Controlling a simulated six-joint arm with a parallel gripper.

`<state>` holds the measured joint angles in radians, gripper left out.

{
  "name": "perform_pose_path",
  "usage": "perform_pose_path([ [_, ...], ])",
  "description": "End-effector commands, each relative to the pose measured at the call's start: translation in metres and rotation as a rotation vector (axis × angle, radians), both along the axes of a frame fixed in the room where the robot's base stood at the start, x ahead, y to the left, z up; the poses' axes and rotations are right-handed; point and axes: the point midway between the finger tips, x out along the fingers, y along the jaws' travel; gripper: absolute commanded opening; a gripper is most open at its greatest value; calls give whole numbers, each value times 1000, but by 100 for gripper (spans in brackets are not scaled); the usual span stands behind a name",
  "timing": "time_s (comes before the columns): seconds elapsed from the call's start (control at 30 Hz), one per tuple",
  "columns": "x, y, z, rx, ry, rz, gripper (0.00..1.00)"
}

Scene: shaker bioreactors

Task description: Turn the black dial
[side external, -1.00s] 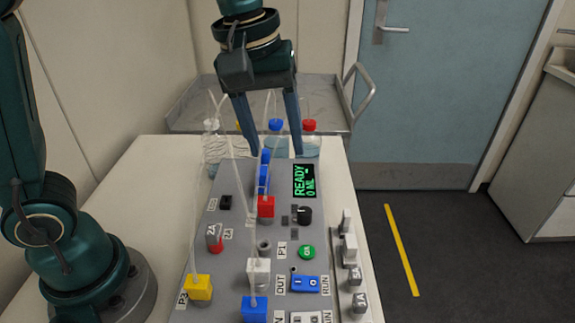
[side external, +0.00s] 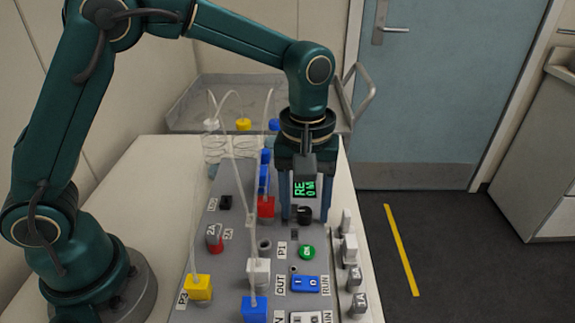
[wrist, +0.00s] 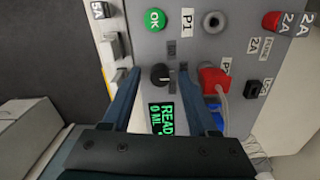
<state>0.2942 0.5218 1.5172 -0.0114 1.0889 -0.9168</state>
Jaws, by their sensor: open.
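The black dial (side external: 304,214) is a small round knob on the grey panel, just below the green-lit display and above the green OK button. In the wrist view the dial (wrist: 160,73) shows a pale pointer mark and lies between my two finger tips. My gripper (side external: 304,216) points down over the panel with its fingers apart, one on each side of the dial. In the wrist view my gripper (wrist: 158,72) is open, with a gap showing between each finger and the dial. The side view partly hides the dial's upper edge.
The display (wrist: 161,118) reads READY and lies between my fingers. The green OK button (side external: 307,252) and a red connector with a tube (side external: 266,207) are close by. Bottles (side external: 213,145) stand behind.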

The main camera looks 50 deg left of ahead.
Motion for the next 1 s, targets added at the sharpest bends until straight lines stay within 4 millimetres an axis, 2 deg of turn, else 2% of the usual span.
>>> perform_pose_path([
  [0.17,0,0,0,0,0,0,60],
  [0.23,0,0,0,0,0,0,40],
  [0.33,0,0,0,0,0,0,2],
  [0.37,0,0,0,0,0,0,0],
  [0.73,0,0,0,0,0,-42,0],
  [1.0,0,0,0,0,0,-209,0],
])
